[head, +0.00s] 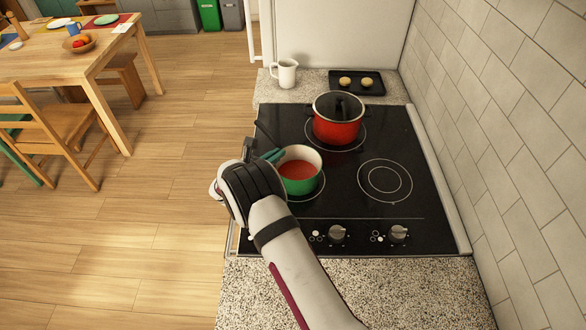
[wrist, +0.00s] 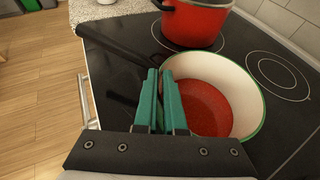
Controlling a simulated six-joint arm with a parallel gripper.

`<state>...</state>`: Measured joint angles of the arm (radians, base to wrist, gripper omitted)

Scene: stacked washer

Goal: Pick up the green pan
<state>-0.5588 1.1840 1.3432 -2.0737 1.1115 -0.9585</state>
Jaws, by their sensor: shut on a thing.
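The green pan (head: 300,185) has a cream inside with red sauce in it and sits over the front left burner of the black cooktop. It also shows in the wrist view (wrist: 248,122). Its dark handle (wrist: 122,44) runs to the upper left in the wrist view. My gripper (head: 275,155), with teal fingers, is shut on the pan near where the handle meets the rim. In the wrist view the fingertips (wrist: 161,72) are close together there, and the exact contact is partly hidden. I cannot tell whether the pan is raised off the glass.
A red pot (head: 337,131) with a lid stands just behind the pan on the cooktop (head: 410,215). A white pitcher (head: 285,74) and a dark tray (head: 372,87) are on the far counter. A tiled wall bounds the right. The front right burner (head: 385,180) is bare.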

